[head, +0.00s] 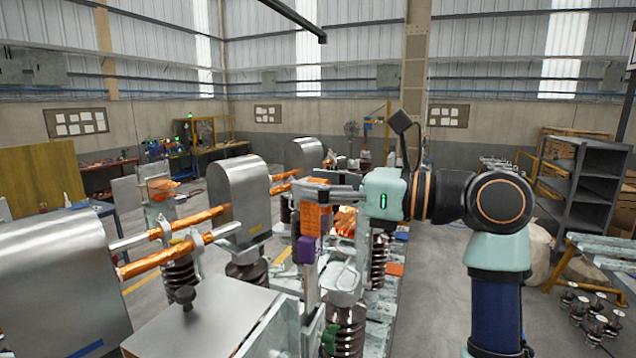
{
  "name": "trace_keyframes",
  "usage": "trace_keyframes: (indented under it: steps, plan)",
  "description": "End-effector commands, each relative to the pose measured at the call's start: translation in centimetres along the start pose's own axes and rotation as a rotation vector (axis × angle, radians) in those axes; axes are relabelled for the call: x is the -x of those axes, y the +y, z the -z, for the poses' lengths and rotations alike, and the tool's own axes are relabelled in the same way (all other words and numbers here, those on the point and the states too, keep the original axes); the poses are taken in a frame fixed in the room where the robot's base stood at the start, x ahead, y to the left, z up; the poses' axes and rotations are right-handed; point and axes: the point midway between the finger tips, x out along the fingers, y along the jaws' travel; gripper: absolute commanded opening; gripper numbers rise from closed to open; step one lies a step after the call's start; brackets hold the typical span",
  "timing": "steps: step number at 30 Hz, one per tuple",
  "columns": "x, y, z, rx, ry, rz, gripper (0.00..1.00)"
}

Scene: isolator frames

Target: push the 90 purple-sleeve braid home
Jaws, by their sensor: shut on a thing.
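The copper braid (314,222) hangs upright at the middle of the head view, with its purple sleeve (307,250) around its lower part. My gripper (322,190) reaches in from the right, its fingers level and shut at the braid's upper end. The braid's lower end is close to a grey metal upright (311,284). I cannot tell whether they touch or how far the braid is seated. The fingers partly hide the braid's top.
Rounded metal housings (240,200) with copper-wrapped bars (160,256) stand to the left. Brown ribbed insulators (345,330) stand below the braid. Open floor (430,285) lies to the right.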

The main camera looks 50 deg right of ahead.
Motion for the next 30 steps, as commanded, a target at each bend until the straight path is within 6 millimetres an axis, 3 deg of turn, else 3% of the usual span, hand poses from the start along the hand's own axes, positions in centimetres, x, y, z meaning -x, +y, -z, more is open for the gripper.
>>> trace_keyframes:
  steps: [14,30]
  plan:
    - [0.0,0.0,-0.1,0.001,-0.001,0.0,0.0]
    - [0.0,0.0,1.2,0.001,-0.001,0.0,0.0]
